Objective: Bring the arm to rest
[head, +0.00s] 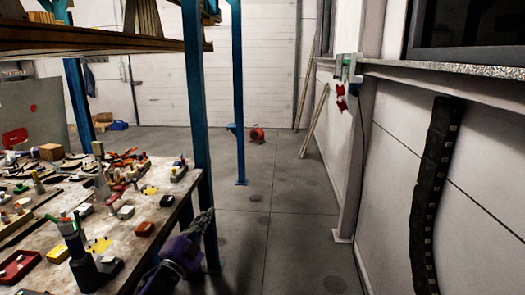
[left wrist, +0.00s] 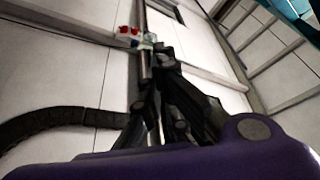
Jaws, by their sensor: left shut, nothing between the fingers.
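My left gripper (head: 204,220) is at the lower middle of the head view, just off the right edge of the workbench (head: 160,205). Its dark fingers are closed and point up and away from me, beside the blue rack post. Nothing is held between them. In the left wrist view the left gripper (left wrist: 163,62) shows with its dark fingers together, above the purple wrist housing, against a pale wall. My right gripper is in neither view.
Tools, small boxes and a dark cup (head: 82,262) crowd the workbench. A blue post (head: 197,90) stands by its right edge. Open grey floor (head: 285,220) lies to the right, with a red object (head: 257,135) far back. A black cable chain (head: 432,190) hangs on the right wall.

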